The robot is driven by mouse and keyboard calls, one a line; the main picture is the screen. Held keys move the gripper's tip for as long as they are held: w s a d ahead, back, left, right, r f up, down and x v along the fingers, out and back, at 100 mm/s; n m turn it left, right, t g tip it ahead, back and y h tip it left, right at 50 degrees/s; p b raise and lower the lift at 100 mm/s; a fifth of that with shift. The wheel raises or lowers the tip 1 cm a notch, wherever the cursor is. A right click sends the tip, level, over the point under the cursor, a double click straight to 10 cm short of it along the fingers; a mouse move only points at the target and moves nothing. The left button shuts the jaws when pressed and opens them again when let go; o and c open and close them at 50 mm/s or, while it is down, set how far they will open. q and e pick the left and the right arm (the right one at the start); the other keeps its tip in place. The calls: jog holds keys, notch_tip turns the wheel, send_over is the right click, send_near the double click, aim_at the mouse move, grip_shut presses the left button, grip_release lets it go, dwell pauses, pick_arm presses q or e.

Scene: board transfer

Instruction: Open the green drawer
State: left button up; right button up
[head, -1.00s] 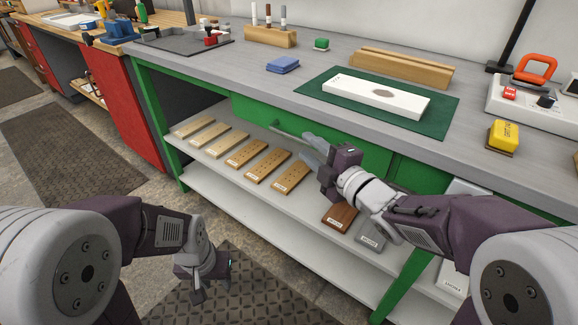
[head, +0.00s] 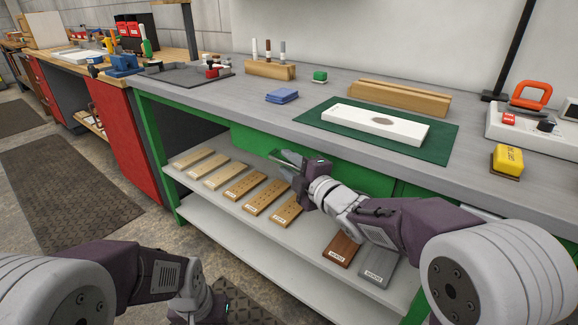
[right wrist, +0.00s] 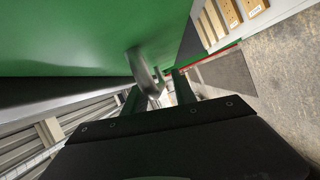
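The green drawer (head: 355,175) is under the grey worktop and looks closed. Its front also fills the top of the right wrist view (right wrist: 70,40). A grey bar handle (right wrist: 143,72) stands out from the front. My right gripper (head: 285,160) is at the handle, in front of the drawer. In the right wrist view its dark fingers (right wrist: 158,96) are apart, with the handle's end between them; I see no clear contact. The right gripper hides most of the handle in the head view. My left gripper (head: 205,308) hangs low at the bottom; its fingers are not clear.
A white shelf (head: 235,220) with several wooden boards (head: 245,183) lies below the drawer. On the worktop are a green mat (head: 440,150) with a white board (head: 350,114), a wooden block and a yellow box (head: 507,160).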

grip_shut()
dwell(1.4)
